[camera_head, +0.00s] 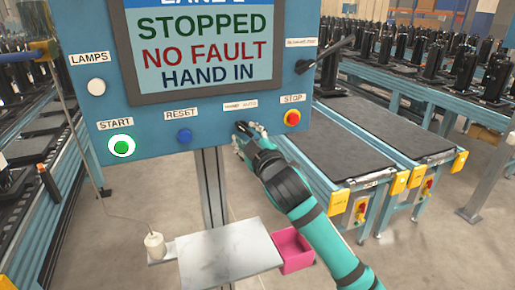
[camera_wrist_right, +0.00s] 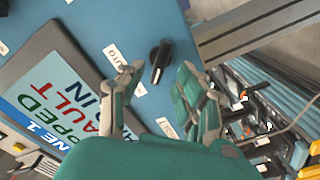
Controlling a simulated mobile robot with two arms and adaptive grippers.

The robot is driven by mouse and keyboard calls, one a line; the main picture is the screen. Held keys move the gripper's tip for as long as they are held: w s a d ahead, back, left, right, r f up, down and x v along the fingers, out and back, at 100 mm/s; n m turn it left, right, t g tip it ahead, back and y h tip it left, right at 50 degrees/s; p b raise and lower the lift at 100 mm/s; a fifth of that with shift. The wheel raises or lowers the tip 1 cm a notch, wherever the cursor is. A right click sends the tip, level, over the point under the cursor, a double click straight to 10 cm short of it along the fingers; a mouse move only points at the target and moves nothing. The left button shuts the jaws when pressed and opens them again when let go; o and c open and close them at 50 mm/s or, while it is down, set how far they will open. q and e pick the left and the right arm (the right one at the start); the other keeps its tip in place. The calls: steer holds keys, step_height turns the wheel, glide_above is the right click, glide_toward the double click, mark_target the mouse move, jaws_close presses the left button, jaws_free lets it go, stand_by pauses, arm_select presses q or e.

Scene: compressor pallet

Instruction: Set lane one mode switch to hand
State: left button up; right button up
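The blue control panel (camera_head: 205,112) fills the upper left of the head view. Its display (camera_head: 205,45) reads STOPPED, NO FAULT, HAND IN. The mode switch, a black knob (camera_wrist_right: 160,60), shows in the wrist view with a label reading AUTO (camera_wrist_right: 116,56) beside it. In the head view the switch sits under a small white label (camera_head: 240,105) and is mostly covered by my right gripper (camera_head: 240,137). That gripper also shows in the wrist view (camera_wrist_right: 157,85), fingers open on either side of the knob, apart from it. My left gripper is out of view.
A green START button (camera_head: 122,145), blue RESET button (camera_head: 184,136) and red STOP button (camera_head: 292,117) flank the switch. A black lever (camera_head: 305,66) sticks out at the panel's right edge. A grey shelf (camera_head: 228,257) and pink bin (camera_head: 293,252) are below. Conveyors (camera_head: 370,140) stand right.

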steer(key=v, duration=0.8)
steer(key=shift+s, duration=0.3)
steer(key=shift+d, duration=0.1)
